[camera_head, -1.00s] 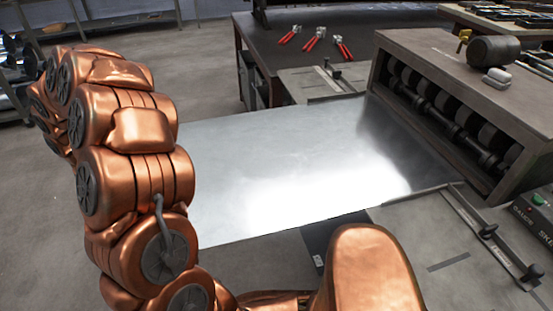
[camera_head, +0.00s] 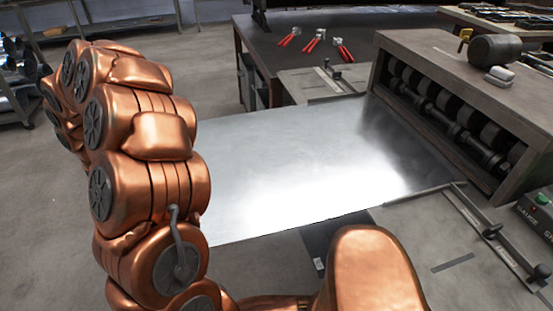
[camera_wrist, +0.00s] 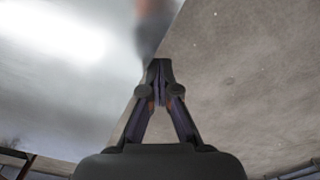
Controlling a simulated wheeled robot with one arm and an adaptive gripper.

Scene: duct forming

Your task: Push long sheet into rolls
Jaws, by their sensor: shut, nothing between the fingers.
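The long sheet (camera_head: 300,165) is a flat, shiny metal sheet. In the head view it lies level, its right end at the opening of the roll machine (camera_head: 480,85). My arm covers the sheet's left end in the head view, and my gripper is hidden there. In the wrist view my gripper (camera_wrist: 160,68) is shut and empty, its tips at the edge of the sheet (camera_wrist: 60,70). I cannot tell whether the tips touch that edge.
A dark table (camera_head: 350,40) with red-handled tools (camera_head: 314,41) stands behind the sheet. A mallet (camera_head: 494,48) lies on top of the machine. A side table with a guide bar (camera_head: 490,235) is at the right front. Grey floor lies open at the left.

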